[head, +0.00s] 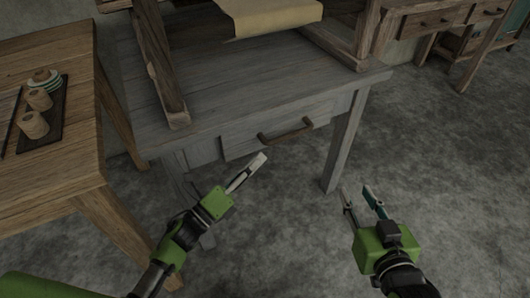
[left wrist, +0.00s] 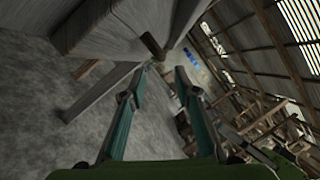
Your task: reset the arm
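My left gripper (head: 258,160) is in the middle of the head view, in front of the grey table's drawer and a little below its handle. Its fingers look edge-on there. In the left wrist view its two fingers (left wrist: 161,72) stand apart with nothing between them. My right gripper (head: 356,189) is to the right, over the floor near the table's right front leg. Its two fingers are apart and empty.
The grey table (head: 225,95) has a drawer with a wooden handle (head: 286,132) and carries a wooden frame (head: 160,62) with tan cloth (head: 268,14). A brown table (head: 62,165) at left holds a dark tray with spools (head: 35,125). Floor at right (head: 455,165) is clear.

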